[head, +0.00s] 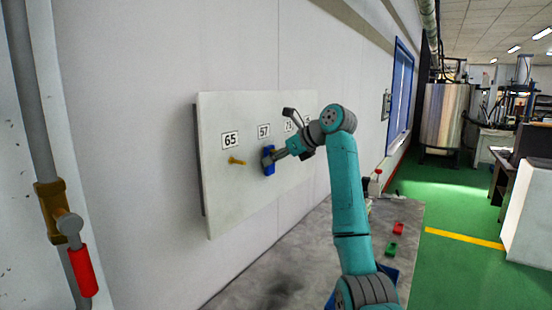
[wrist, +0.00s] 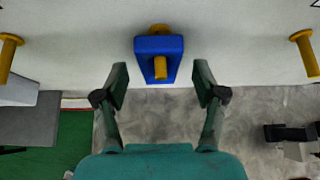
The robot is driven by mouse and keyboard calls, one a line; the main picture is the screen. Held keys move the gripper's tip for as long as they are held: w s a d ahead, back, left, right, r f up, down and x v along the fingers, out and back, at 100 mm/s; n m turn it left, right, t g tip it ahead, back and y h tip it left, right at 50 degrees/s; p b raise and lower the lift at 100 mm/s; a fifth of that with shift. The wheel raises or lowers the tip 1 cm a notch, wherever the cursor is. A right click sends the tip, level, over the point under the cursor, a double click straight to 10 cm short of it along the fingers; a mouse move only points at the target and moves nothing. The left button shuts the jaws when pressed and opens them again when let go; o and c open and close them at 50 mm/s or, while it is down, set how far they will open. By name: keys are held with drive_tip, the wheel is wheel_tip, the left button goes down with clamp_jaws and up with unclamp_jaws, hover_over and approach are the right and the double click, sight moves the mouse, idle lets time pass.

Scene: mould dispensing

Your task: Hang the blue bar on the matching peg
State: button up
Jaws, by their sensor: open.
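The blue bar (head: 269,167) is at the white peg board (head: 222,192), below the label 57. In the wrist view the blue bar (wrist: 144,47) has a yellow peg (wrist: 160,68) showing through it, with more yellow above its top edge. My gripper (wrist: 161,82) is open, its fingers apart on either side and short of the bar, apparently not touching it. In the head view my gripper (head: 273,155) covers part of the bar and hides the peg there.
A bare yellow peg (head: 236,161) sits under label 65. The wrist view shows bare pegs at left (wrist: 9,58) and right (wrist: 305,54). A third label is partly hidden by my arm. Red (head: 398,229) and green (head: 391,249) pieces lie on the grey table (head: 262,285).

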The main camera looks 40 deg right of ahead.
drive_tip(key=shift+s, duration=0.1)
drive_tip(key=v, duration=1.2)
